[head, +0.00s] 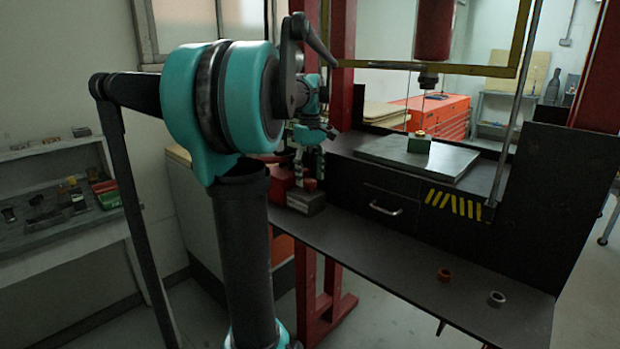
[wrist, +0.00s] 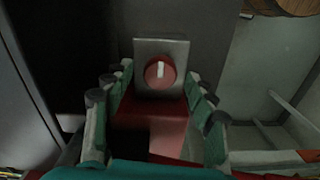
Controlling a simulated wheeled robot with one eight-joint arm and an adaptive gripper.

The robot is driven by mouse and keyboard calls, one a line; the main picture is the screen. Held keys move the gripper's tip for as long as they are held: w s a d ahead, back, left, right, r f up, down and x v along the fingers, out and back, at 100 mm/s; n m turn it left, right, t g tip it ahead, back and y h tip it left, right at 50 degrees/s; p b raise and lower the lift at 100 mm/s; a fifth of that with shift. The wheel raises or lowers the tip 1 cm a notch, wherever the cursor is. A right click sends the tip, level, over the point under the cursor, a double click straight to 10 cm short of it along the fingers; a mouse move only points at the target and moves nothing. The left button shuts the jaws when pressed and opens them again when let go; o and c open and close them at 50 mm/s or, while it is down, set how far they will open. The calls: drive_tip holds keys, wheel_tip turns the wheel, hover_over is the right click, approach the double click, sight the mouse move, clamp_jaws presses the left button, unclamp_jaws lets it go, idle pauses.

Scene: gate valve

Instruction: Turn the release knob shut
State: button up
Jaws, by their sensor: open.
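The release knob (wrist: 160,73) is a round red disc with a white bar mark, on a grey square block (wrist: 176,48). The mark stands about upright in the wrist view. In the head view the knob (head: 310,184) sits on top of the grey block (head: 306,201), at the left end of the dark bench shelf. My gripper (wrist: 160,82) is open, pointing down, with its fingers apart on either side of the knob in the wrist view. In the head view my gripper (head: 309,172) hangs just above the block. I cannot tell whether a finger touches the knob.
A red body (head: 282,179) adjoins the block. A red press frame post (head: 341,60) stands close behind my arm. A grey plate (head: 455,158) holds a small green block (head: 419,143). An orange ring (head: 444,274) and a grey ring (head: 496,298) lie on the shelf (head: 400,262), otherwise clear.

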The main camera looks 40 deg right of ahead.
drive_tip(key=shift+f, duration=0.5)
drive_tip(key=c, duration=1.1)
drive_tip(key=shift+c, duration=0.2)
